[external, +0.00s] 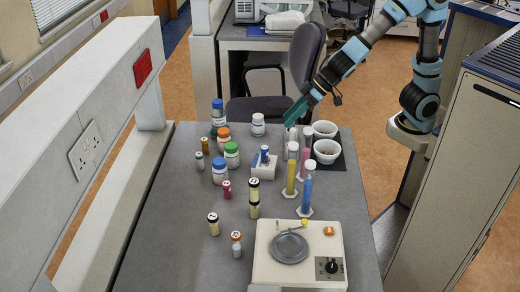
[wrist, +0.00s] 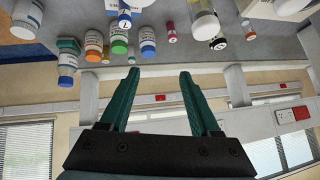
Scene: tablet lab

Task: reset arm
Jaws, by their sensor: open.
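My gripper (external: 296,110) hangs above the far part of the grey table, near the tall cylinders and the white bowls. In the wrist view my gripper (wrist: 160,80) shows two green fingers spread well apart with nothing between them. It is open and empty. The wrist view looks across the table, with the picture turned so bottles hang from the top. My arm reaches in from the upper right in the external view.
Several capped bottles (external: 232,155) stand left of centre on the table (external: 165,240). Measuring cylinders (external: 307,190) stand right of centre, near two white bowls (external: 327,151). A chair (external: 303,55) stands behind.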

